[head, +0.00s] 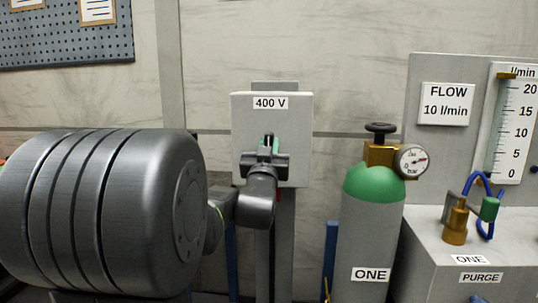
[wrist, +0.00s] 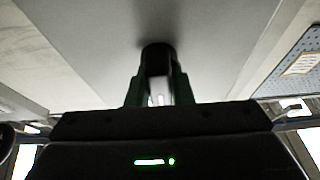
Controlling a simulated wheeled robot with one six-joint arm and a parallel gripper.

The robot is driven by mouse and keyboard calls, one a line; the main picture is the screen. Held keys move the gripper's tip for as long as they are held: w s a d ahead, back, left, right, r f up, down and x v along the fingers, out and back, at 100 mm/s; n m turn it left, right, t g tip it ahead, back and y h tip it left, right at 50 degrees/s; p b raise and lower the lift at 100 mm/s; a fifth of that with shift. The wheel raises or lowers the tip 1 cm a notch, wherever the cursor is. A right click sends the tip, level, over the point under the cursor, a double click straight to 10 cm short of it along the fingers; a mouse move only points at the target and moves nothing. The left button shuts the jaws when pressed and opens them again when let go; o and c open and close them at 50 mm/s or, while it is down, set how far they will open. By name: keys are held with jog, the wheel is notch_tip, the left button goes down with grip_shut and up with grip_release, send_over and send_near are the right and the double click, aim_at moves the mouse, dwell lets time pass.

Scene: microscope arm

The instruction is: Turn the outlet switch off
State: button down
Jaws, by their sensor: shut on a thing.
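The outlet switch box is a light grey panel (head: 298,130) labelled 400 V, mounted on a post in the middle of the head view. My gripper (head: 268,150) is in front of its face and covers most of the switch. In the wrist view the switch (wrist: 158,57) is a dark, rounded handle standing out from the grey face (wrist: 215,40). The green fingers of my gripper (wrist: 158,88) are on both sides of it, shut on the handle. The handle's exact angle and any on or off marks are hidden or too dark to read.
A gas cylinder labelled ONE (head: 372,235), with a green shoulder and a gauge (head: 412,161), stands close to the right. Beyond it is a flow panel (head: 440,150) with a purge fitting (head: 456,222). A pegboard (head: 65,40) hangs at upper left.

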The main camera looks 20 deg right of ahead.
jog(key=shift+n, duration=0.3)
jog(key=c, duration=1.3)
grip_release()
jog(key=v, duration=1.3)
jog(key=shift+s+f, duration=0.25)
jog(key=shift+s, duration=0.05)
